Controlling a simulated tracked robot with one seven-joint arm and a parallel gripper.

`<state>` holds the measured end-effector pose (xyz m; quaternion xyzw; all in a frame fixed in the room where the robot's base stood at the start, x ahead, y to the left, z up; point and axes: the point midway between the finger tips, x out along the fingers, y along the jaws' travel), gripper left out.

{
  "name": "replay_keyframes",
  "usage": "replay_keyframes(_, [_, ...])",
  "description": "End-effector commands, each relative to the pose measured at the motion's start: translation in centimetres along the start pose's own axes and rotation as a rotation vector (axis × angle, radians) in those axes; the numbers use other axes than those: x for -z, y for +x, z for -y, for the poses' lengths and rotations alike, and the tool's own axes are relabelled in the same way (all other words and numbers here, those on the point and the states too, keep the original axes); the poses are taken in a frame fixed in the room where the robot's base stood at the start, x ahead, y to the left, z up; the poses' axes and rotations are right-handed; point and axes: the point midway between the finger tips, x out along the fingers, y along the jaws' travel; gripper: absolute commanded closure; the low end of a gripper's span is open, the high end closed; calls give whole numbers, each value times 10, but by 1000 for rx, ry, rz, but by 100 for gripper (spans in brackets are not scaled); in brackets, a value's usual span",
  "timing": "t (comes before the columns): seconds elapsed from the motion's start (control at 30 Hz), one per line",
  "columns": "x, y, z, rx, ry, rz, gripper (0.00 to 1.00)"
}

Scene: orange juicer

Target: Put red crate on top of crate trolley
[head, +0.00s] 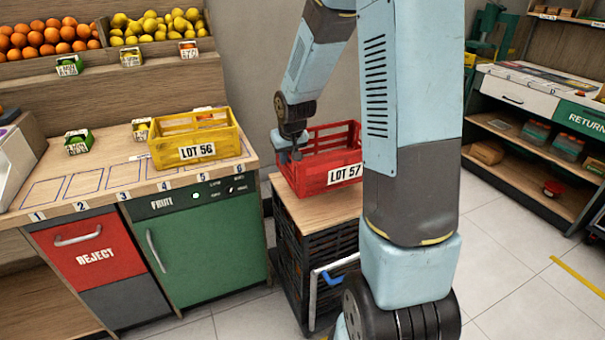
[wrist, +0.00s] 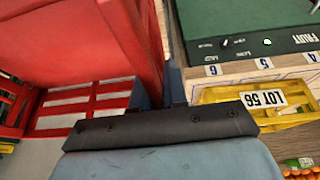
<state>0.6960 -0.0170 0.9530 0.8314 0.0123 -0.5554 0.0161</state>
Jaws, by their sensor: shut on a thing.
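The red crate (head: 318,165), labelled LOT 57, is upright over the wooden top of the crate trolley (head: 325,222). I cannot tell whether its base touches that top or hovers just above it. My gripper (head: 291,152) is at the crate's left side in the head view, shut on its wall. In the wrist view the crate (wrist: 75,40) fills the upper left, with its wall between the fingers of my gripper (wrist: 160,92). My arm hides the crate's right end and part of the trolley in the head view.
A yellow crate (head: 193,140), labelled LOT 56, stands on the counter (head: 110,178) left of the trolley. The green fruit cabinet (head: 195,250) is close beside the trolley. Shelves (head: 530,165) stand at the right, with open floor (head: 510,285) before them.

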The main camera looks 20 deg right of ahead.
Motion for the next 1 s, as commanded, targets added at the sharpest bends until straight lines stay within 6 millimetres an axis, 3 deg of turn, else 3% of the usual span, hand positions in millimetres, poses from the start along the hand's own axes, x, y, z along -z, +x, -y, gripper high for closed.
replay_keyframes(0.2, [-1, 36, -26, 0, 1, 4, 100])
replay_keyframes(0.4, [-1, 56, -40, 0, 0, 0, 100])
replay_keyframes(1.0, [-13, 95, -47, 0, 0, -1, 100])
